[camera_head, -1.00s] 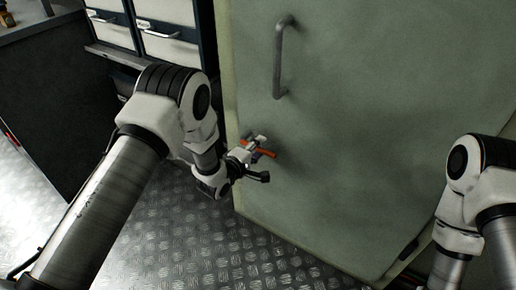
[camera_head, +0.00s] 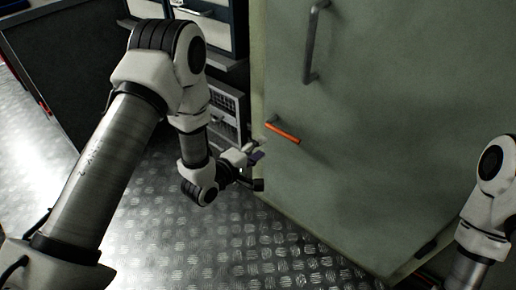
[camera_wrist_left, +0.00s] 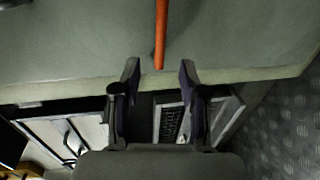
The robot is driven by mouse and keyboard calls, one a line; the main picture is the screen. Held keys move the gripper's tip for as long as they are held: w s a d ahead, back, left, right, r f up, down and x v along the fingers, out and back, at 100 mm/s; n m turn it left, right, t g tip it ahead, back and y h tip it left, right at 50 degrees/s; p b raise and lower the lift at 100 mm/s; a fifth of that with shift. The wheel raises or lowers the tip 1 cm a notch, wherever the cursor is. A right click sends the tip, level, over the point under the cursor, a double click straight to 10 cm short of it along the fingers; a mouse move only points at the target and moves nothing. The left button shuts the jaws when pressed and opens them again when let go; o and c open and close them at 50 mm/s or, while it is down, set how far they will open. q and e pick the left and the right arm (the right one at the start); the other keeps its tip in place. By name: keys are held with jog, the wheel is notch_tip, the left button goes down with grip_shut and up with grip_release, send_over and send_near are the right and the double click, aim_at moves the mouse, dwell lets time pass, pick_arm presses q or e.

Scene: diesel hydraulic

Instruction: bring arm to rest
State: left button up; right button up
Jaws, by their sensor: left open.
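My left arm comes in from the left in the head view. Its gripper (camera_head: 256,168) is open and empty, below and left of an orange handle (camera_head: 283,133) on a grey-green cabinet door (camera_head: 390,130). In the left wrist view, the two fingers (camera_wrist_left: 160,82) stand apart with nothing between them. The orange handle (camera_wrist_left: 161,35) shows just beyond the fingertips, apart from them. My right arm shows at the right edge of the head view; its gripper is out of view.
A grey bar handle (camera_head: 312,42) sits higher on the cabinet door. Drawers (camera_head: 212,20) and a vented unit (camera_head: 224,110) stand behind my left arm. The patterned metal floor (camera_head: 200,245) is clear in front of the cabinet.

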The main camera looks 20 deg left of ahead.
pick_arm(q)
jog(key=s+a+f+m+g+y, duration=0.25)
jog(key=s+f+g, duration=0.35)
jog(key=s+f, duration=0.8)
jog(key=s+a+f+m+g+y, duration=0.1)
jog(key=s+a+f+m+g, duration=0.25)
jog(key=s, duration=0.55)
jog(key=s+f+m+g+y, duration=0.2)
jog(key=s+m+g, duration=0.35)
jog(key=s, duration=0.35)
notch_tip(320, 180, up, 20)
jog(key=m+p, duration=0.2)
jog(key=p, duration=1.8)
jog(key=shift+s+p, duration=0.25)
jog(key=shift+p, duration=0.05)
jog(key=shift+r, duration=0.1)
